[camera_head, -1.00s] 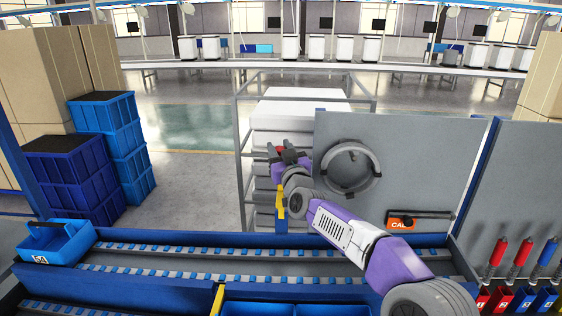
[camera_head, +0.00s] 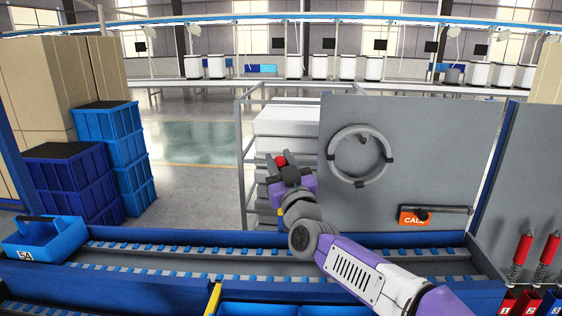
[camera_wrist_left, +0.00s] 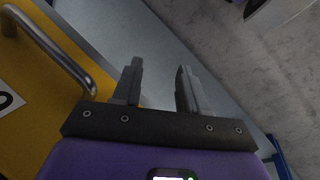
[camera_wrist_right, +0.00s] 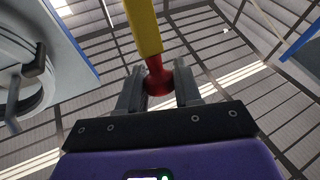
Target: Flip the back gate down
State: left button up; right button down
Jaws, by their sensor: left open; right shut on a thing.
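In the right wrist view, a yellow bar (camera_wrist_right: 143,27) ends in a red knob (camera_wrist_right: 158,78), and my right gripper (camera_wrist_right: 158,88) is shut on that knob. In the head view, the red knob (camera_head: 280,161) shows between the fingers of my right gripper (camera_head: 285,162), left of the grey upright panel. Most of the yellow bar (camera_head: 280,216) is hidden behind my right arm there. My left gripper (camera_wrist_left: 160,82) is open and empty in the left wrist view, near a yellow surface (camera_wrist_left: 35,85) with a metal handle (camera_wrist_left: 50,40). It is out of the head view.
The grey panel (camera_head: 440,150) carries a round ring (camera_head: 345,180) and an orange CALL sign (camera_head: 411,216). A blue-edged conveyor (camera_head: 160,250) runs across the front. A blue tray (camera_head: 60,238) stands at its left end. Blue crates (camera_head: 75,180) stand on the floor behind.

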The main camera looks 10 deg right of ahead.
jog(key=shift+s+a, duration=0.15)
jog(key=shift+s, duration=0.3)
jog(key=c, duration=0.9)
grip_release()
jog(key=shift+s+r, duration=0.1)
jog(key=shift+s, duration=0.05)
jog(key=shift+o, duration=0.2)
jog(key=shift+f, duration=0.3)
jog(key=a+v, duration=0.1)
jog(key=v, duration=0.6)
jog(key=shift+s+d, duration=0.2)
jog(key=shift+d, duration=0.3)
jog(key=shift+r, duration=0.1)
